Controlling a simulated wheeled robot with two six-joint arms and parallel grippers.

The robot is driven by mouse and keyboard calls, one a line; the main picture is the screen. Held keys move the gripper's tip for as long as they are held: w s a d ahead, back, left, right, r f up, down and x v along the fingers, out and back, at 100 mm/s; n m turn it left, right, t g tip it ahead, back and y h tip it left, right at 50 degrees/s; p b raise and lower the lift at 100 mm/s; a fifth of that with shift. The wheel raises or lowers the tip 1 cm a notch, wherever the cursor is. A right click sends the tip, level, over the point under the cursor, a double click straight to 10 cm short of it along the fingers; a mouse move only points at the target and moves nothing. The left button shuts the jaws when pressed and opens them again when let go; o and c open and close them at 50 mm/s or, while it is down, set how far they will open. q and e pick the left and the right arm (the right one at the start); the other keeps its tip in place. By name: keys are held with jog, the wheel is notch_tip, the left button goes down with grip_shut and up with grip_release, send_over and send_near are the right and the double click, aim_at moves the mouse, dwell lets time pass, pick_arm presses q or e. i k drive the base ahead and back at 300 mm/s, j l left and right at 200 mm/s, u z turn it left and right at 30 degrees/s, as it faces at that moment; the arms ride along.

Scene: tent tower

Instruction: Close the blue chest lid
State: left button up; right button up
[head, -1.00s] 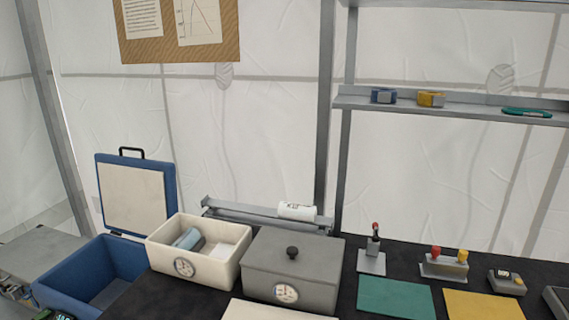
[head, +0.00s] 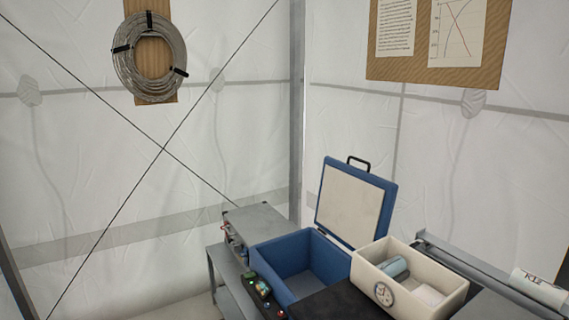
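The blue chest (head: 294,256) stands right of centre in the head view, and the inside that shows looks empty. Its lid (head: 351,203) is open and stands upright, leaning slightly back, with a pale inner panel facing me. A black handle (head: 359,161) sits on the lid's top edge. Neither of my grippers is in the head view.
A cream box (head: 451,299) with a dial and a blue-grey roll stands right beside the chest. A small control panel (head: 262,287) sits at the chest's front left. A grey case (head: 256,223) is behind it on the left. The left floor area looks clear.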

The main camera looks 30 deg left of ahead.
aim_at(354, 205)
jog(key=u, duration=0.5)
jog(key=z, duration=0.45)
jog(key=i+j+z, duration=0.3)
jog(key=j+z, duration=0.35)
jog(key=i+j+z, duration=0.1)
jog(key=j+z, duration=0.2)
jog(key=j, duration=0.25)
jog(key=j+z, duration=0.35)
jog(key=i+j, duration=0.05)
jog(key=j, duration=0.05)
